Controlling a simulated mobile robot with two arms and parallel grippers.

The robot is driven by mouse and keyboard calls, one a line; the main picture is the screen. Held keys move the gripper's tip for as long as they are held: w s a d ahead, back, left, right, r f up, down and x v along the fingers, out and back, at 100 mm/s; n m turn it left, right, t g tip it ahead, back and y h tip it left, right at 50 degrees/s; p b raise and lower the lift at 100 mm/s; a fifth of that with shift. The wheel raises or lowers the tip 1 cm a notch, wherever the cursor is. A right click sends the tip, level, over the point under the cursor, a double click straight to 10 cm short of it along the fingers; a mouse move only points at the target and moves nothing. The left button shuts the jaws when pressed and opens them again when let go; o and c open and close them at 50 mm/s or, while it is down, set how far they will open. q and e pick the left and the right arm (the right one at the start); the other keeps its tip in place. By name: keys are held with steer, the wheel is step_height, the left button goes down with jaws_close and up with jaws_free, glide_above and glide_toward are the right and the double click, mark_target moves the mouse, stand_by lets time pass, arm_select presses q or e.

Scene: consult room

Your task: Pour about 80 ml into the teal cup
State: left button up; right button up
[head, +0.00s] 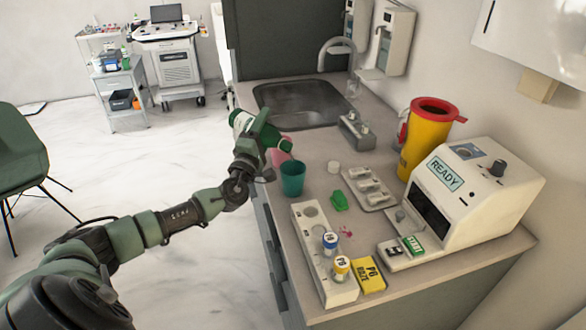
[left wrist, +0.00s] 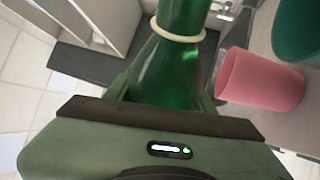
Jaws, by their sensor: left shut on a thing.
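The teal cup (head: 292,178) stands upright on the counter, near its left edge. Part of it shows at the top right of the left wrist view (left wrist: 300,30). My left gripper (head: 262,134) is shut on a green glass bottle (left wrist: 168,68) with a cream ring on its neck. In the head view the bottle (head: 239,119) is slanted and partly hidden by the gripper, beyond the teal cup and apart from it. The bottle's mouth is out of the left wrist view, and the liquid level cannot be told. My right gripper is not in view.
A pink cup (left wrist: 262,80) stands close beside the bottle, partly hidden in the head view. A green object (head: 339,201), a tray (head: 370,188) and a rack with vials (head: 312,240) lie right of the teal cup. The sink (head: 300,103) is behind.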

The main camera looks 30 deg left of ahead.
arm_select(q)
steer(key=shift+a, duration=0.1)
steer(key=shift+a, duration=0.5)
steer(key=shift+m+t+h+b, duration=0.35)
steer(key=shift+m+b, duration=0.25)
steer(key=shift+m, duration=0.2)
stand_by(1.5)
